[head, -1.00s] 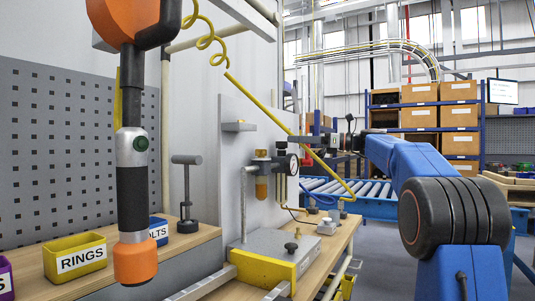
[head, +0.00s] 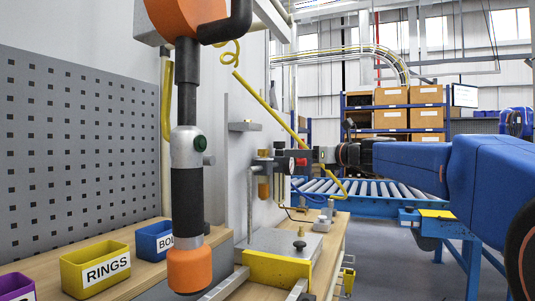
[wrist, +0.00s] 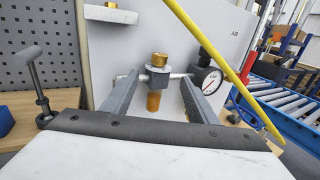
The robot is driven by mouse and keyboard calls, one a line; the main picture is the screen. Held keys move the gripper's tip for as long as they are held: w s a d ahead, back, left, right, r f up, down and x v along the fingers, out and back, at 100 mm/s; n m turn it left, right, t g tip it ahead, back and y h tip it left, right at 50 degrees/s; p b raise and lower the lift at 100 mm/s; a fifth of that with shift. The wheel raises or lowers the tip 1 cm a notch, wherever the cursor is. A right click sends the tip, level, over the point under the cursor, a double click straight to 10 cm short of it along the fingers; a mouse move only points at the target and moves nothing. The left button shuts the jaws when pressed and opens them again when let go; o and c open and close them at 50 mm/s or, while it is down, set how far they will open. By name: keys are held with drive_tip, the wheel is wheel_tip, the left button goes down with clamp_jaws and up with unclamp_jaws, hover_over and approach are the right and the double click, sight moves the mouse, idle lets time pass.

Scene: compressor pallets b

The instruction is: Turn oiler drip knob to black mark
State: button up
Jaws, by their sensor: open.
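The oiler stands on the grey panel, with a brass drip knob (wrist: 159,60) on top, a grey body (wrist: 158,76) and an amber bowl (wrist: 153,101) below. In the wrist view my gripper (wrist: 160,78) is open, one finger on each side of the oiler, with nothing held. The fingertips appear near body height, just below the knob; I cannot tell whether they touch. In the head view my gripper (head: 285,163) covers much of the oiler, and the amber bowl (head: 264,188) shows below. I cannot make out a black mark.
A pressure gauge (wrist: 208,80) sits close to the right finger. A yellow hose (wrist: 222,60) crosses in front of the panel. A grey bracket (wrist: 111,14) sticks out at upper left. In the head view an orange-ended hanging tool (head: 188,190) fills the foreground.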

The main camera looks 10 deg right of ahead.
sight(268, 152)
drive_tip(key=x, duration=1.6)
drive_tip(key=shift+w, duration=0.2)
drive_tip(key=shift+c, duration=0.3)
drive_tip(key=c, duration=1)
